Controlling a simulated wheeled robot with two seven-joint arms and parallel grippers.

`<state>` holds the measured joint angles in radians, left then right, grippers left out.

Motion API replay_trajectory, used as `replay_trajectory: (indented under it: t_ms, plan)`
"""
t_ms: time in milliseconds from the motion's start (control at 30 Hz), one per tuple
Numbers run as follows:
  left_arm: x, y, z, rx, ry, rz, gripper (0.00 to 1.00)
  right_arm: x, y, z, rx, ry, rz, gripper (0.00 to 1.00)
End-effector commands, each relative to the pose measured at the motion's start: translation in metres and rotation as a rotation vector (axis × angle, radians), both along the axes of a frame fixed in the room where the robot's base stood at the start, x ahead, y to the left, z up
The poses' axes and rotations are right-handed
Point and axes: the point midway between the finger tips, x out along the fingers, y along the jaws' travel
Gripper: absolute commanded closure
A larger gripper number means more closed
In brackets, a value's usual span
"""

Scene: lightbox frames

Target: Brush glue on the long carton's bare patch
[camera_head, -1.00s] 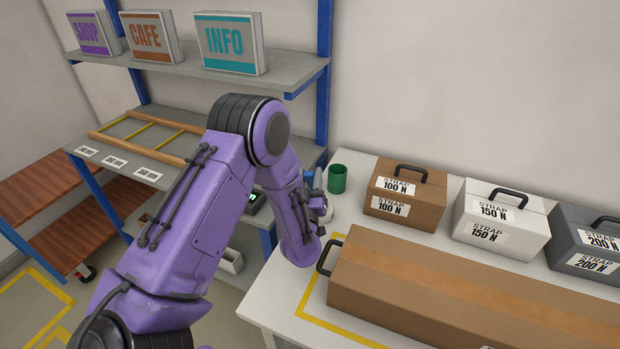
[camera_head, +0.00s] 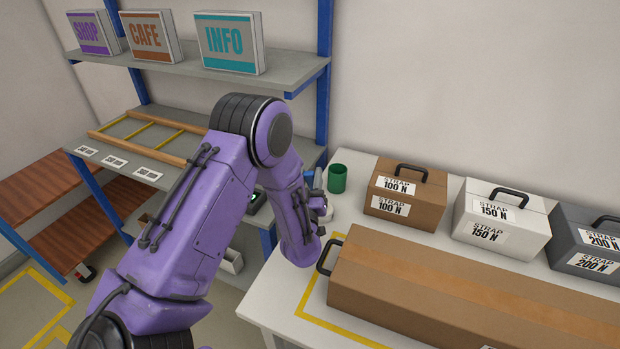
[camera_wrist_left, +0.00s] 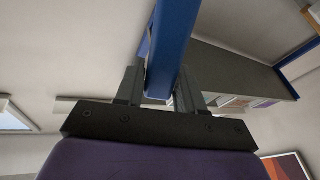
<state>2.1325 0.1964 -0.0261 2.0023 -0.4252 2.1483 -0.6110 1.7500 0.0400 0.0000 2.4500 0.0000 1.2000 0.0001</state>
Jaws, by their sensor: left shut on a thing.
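The long carton (camera_head: 440,285) lies on the white table (camera_head: 268,305) at the lower right. It is brown with a lighter band along its top, a dark handle at its left end, and its right end out of frame. I cannot make out a bare patch. My left gripper (camera_head: 318,192) is over the table's left end, beside a green cup (camera_head: 337,178) and mostly hidden by my arm. My right gripper is not in view.
Brown (camera_head: 402,203), white (camera_head: 500,226) and grey (camera_head: 585,248) strap boxes stand behind the carton. Yellow tape (camera_head: 330,325) marks the table. A shelf (camera_head: 290,72) with blue posts and sign boxes stands at the left.

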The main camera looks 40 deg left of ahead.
Motion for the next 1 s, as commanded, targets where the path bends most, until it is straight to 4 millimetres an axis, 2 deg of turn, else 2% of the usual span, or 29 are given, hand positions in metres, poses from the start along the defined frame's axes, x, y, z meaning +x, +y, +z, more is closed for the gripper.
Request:
replay_trajectory:
  t_ms: [267,1000]
  plan:
    - [0.000,0.000,0.003,0.001,0.003,-0.001,0.93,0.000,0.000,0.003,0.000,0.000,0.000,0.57]
    - [0.000,0.000,0.071,0.001,0.001,-0.001,0.93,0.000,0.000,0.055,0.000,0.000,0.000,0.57]
